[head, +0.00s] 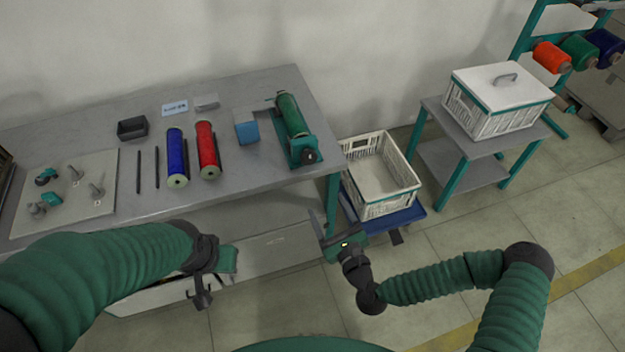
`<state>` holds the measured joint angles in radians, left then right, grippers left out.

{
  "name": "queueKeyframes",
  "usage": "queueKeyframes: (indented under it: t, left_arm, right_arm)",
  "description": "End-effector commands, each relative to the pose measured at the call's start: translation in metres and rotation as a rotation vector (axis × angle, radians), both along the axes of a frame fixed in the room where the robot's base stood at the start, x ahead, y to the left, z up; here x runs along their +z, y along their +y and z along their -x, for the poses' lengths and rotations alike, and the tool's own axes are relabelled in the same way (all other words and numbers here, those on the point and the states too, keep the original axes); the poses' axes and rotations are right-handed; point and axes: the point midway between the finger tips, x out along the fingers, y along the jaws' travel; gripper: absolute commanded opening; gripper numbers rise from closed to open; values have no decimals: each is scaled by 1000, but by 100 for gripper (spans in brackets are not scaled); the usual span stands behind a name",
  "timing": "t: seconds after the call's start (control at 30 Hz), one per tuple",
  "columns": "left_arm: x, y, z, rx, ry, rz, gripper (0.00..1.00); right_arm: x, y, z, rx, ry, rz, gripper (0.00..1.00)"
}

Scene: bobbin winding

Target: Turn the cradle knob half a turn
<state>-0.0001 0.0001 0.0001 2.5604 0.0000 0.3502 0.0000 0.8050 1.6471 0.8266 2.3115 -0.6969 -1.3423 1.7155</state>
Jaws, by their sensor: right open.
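The cradle (297,135) is a green stand at the right end of the grey table, with a green bobbin (291,114) lying in it. Its dark round knob (309,156) is at the near end, close to the table's front edge. My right gripper (327,220) is open and empty, in front of the table's right corner, below the knob in the picture and apart from it. My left gripper (210,277) is low in front of the table, far from the cradle; its fingers are not clear.
On the table (238,172) are a blue bobbin (177,155), a red bobbin (207,148), a blue block (246,128), a black box (132,128) and a board with pegs (68,190). A white crate (380,178) stands right of the table, near my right gripper. A lidded crate (497,105) is farther right.

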Motion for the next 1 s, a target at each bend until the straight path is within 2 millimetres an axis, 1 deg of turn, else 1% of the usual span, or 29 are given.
queueKeyframes:
  t: [0.03,0.1,0.17,0.27,0.6,0.7,0.83,0.9,1.0]
  left_arm:
    - [-3,0,0,0,-1,0,0]
    - [-2,0,0,0,-1,0,0]
    - [0,0,0,0,-1,0,0]
    - [1,0,0,0,-1,0,0]
    - [2,0,0,0,-1,0,0]
    - [2,0,0,0,-1,0,0]
    - [2,0,0,0,-1,0,0]
    - [2,0,0,0,-1,0,0]
    - [2,0,0,0,-1,0,0]
  right_arm:
    - [1,-5,-4,-33,-3,-51,69]
    - [4,-7,-8,-51,-7,-76,69]
    - [5,-5,-14,-48,-8,-75,69]
    - [6,1,-31,-46,-9,-71,69]
    - [6,30,-115,-44,-7,-69,69]
    - [5,36,-136,-45,-7,-69,69]
    - [5,43,-155,-44,-5,-67,69]
    - [5,44,-160,-45,-4,-69,69]
    - [5,45,-163,-44,-3,-68,69]
